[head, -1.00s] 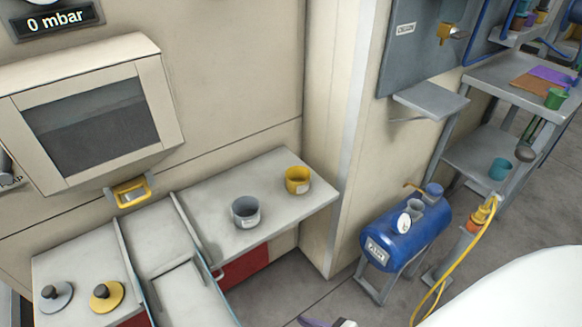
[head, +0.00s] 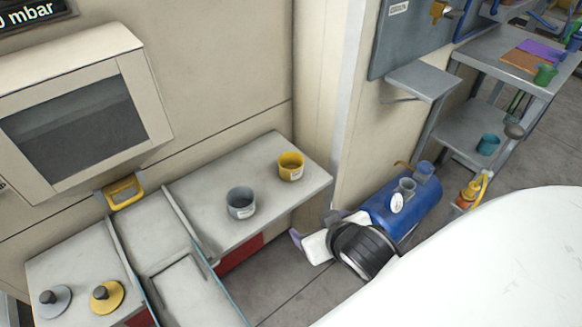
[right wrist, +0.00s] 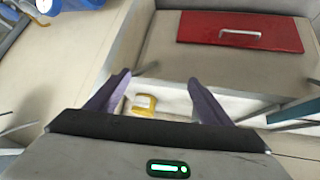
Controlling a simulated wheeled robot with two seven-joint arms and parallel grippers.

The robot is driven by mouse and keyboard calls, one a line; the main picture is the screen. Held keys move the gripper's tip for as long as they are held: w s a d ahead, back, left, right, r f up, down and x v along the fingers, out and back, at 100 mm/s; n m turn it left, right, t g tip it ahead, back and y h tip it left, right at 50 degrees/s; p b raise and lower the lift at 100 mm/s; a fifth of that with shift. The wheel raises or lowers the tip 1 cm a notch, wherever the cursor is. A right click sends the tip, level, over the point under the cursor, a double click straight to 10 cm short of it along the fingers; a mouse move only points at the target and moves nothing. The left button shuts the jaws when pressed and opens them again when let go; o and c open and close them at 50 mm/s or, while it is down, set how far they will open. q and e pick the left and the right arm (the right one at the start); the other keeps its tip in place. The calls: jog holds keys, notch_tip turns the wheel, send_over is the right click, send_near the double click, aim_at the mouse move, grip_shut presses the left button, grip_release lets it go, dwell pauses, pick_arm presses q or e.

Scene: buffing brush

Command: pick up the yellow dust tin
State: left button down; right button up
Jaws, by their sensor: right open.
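The yellow dust tin (head: 290,168) stands upright on the right end of the grey bench top, near its edge, with a pale label on its side. In the right wrist view, a yellow object that appears to be this tin (right wrist: 144,104) shows between the two purple fingers, partly cut off by the gripper body. My right gripper (head: 302,237) is open, in front of and below the bench's right end in the head picture, apart from the tin. In the right wrist view its fingers (right wrist: 159,80) are spread and empty. My left gripper is out of view.
A grey tin (head: 241,204) stands left of the yellow one on the bench top (head: 215,180). A blue tank (head: 405,205) is beside my right arm. Grey and yellow round knobbed pads (head: 107,296) lie at left. A red drawer front (right wrist: 240,34) is under the bench.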

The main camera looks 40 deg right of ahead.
jog(key=w+d+r+m+t+h, duration=0.15)
jog(key=w+d+r+t, duration=0.25)
jog(key=w, duration=0.6)
jog(key=t, duration=0.1)
send_near(287, 159)
jog(key=shift+w+d+r+y, duration=0.2)
jog(key=shift+w+d+y, duration=0.05)
jog(key=shift+w+d, duration=0.3)
jog(key=shift+a+f+b+x, duration=0.1)
jog(key=shift+f+b+x, duration=0.05)
jog(key=shift+x, duration=0.8)
jog(key=shift+a+f+b+x, duration=0.1)
jog(key=shift+f+b+x, duration=0.1)
jog(key=shift+x, duration=0.75)
jog(key=shift+a+f+b+x, duration=0.1)
jog(key=shift+b+x, duration=0.05)
jog(key=shift+x, duration=0.8)
jog(key=shift+s, duration=0.1)
jog(key=c, duration=1.2)
